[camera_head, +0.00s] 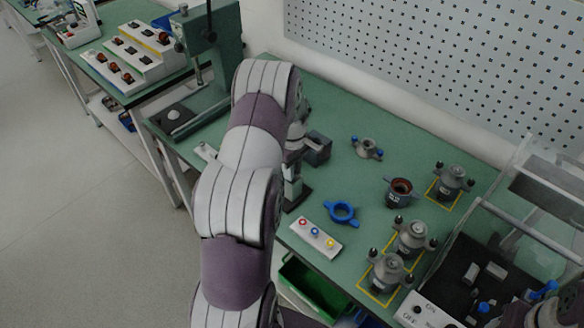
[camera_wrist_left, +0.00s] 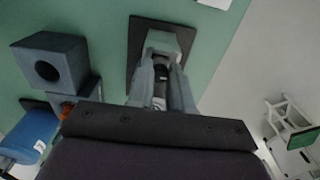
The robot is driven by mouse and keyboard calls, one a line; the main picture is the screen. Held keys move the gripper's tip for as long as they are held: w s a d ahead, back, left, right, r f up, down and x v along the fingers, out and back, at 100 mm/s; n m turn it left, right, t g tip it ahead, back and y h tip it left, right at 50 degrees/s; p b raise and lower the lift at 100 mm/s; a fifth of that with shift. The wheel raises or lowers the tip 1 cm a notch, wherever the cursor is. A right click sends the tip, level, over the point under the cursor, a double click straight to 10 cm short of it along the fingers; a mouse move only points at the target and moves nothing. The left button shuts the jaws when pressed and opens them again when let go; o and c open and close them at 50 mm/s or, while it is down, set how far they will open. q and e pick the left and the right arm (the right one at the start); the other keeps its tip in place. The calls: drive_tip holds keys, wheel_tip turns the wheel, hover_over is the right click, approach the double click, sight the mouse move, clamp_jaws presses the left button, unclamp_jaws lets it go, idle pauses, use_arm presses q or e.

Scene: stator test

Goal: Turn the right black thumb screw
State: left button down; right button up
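Stators with black thumb screws stand at the right of the bench in the head view: the middle stator (camera_head: 411,238) has a left black knob (camera_head: 398,220) and a right black knob (camera_head: 433,243). The front stator (camera_head: 387,271) has a right black knob (camera_head: 409,280), and the back stator (camera_head: 450,182) also carries dark knobs. My left gripper (camera_head: 293,172) is well left of them, largely hidden by my arm, above a dark base plate. In the left wrist view its fingers (camera_wrist_left: 162,72) point at this plate (camera_wrist_left: 138,45); a dark part shows between them, and I cannot tell whether they grip it.
A grey block with a hole (camera_head: 318,149), a blue ring (camera_head: 341,212) and a three-button panel (camera_head: 316,237) lie near my left gripper. A dark-rimmed cup (camera_head: 399,192) stands beside the stators. A clear-walled box (camera_head: 533,231) bounds the right side; a perforated wall (camera_head: 440,60) stands behind.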

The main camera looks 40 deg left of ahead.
use_arm(q)
drive_tip(key=shift+m, duration=0.4)
drive_tip(key=m, duration=0.2)
drive_tip(key=shift+a+m, duration=0.1)
drive_tip(key=shift+m, duration=0.3)
drive_tip(key=m, duration=0.3)
drive_tip(key=shift+m, duration=0.4)
drive_tip(key=m, duration=0.7)
drive_tip(key=shift+a+r+p, duration=0.1)
drive_tip(key=shift+p, duration=0.3)
drive_tip(key=m, duration=0.3)
drive_tip(key=shift+m, duration=0.4)
drive_tip(key=m, duration=0.3)
drive_tip(key=shift+m, duration=0.3)
drive_tip(key=m, duration=0.4)
drive_tip(key=shift+m, duration=1.7)
